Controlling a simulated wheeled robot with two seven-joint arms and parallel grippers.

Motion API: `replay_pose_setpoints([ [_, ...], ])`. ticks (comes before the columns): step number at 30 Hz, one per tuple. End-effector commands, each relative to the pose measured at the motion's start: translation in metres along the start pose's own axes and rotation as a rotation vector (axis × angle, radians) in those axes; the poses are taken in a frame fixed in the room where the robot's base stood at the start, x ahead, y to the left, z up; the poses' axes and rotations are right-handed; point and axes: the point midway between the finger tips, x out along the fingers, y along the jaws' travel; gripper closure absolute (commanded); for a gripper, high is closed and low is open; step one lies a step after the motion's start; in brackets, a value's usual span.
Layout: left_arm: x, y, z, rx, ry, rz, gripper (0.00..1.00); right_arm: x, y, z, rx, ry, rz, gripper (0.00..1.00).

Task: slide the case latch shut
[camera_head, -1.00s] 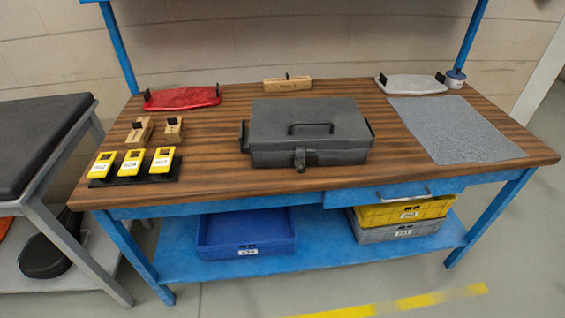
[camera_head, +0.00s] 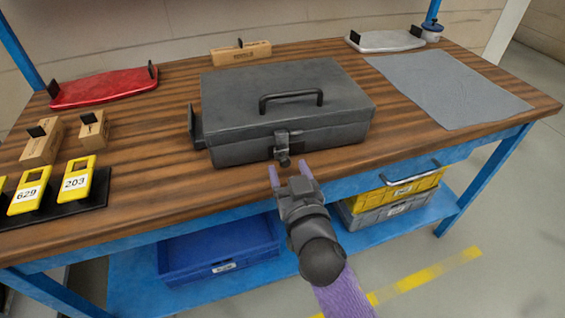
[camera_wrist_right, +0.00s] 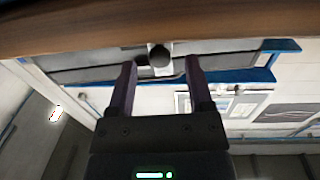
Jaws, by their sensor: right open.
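The dark grey case (camera_head: 235,103) sits on the wooden workbench with its lid down and its handle on top. The case latch (camera_head: 283,142) is at the middle of its front face, with a small dark knob at its lower end. I cannot tell how far the latch is slid. My right gripper (camera_head: 289,170) is open and empty just in front of and below the latch, apart from it. In the right wrist view the latch knob (camera_wrist_right: 160,56) shows between the two purple fingers of the right gripper (camera_wrist_right: 160,64). My left gripper is out of view.
The workbench (camera_head: 140,190) has a red tray (camera_head: 105,87) at back left, wooden blocks and yellow numbered holders at left. A grey mat (camera_head: 450,90) lies at right. A drawer handle (camera_head: 412,175) juts from the bench front, right of my arm.

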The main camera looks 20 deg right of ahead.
Motion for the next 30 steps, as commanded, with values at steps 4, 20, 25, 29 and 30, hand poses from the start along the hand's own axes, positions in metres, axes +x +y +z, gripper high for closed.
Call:
replay_pose_setpoints([
  [4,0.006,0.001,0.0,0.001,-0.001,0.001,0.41,0.022,0.0,0.002,-0.002,0.0,0.0,0.34],
  [20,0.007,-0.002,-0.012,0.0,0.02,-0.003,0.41,0.029,0.0,0.001,-0.001,-0.003,0.0,0.7],
  [25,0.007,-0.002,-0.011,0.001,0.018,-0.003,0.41,0.029,0.0,0.001,-0.001,-0.003,0.0,1.0],
  [29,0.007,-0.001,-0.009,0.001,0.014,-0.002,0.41,0.029,0.0,0.001,-0.001,-0.003,0.0,1.0],
  [30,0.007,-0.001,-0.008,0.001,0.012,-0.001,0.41,0.029,0.0,0.001,-0.001,-0.003,0.0,1.0],
])
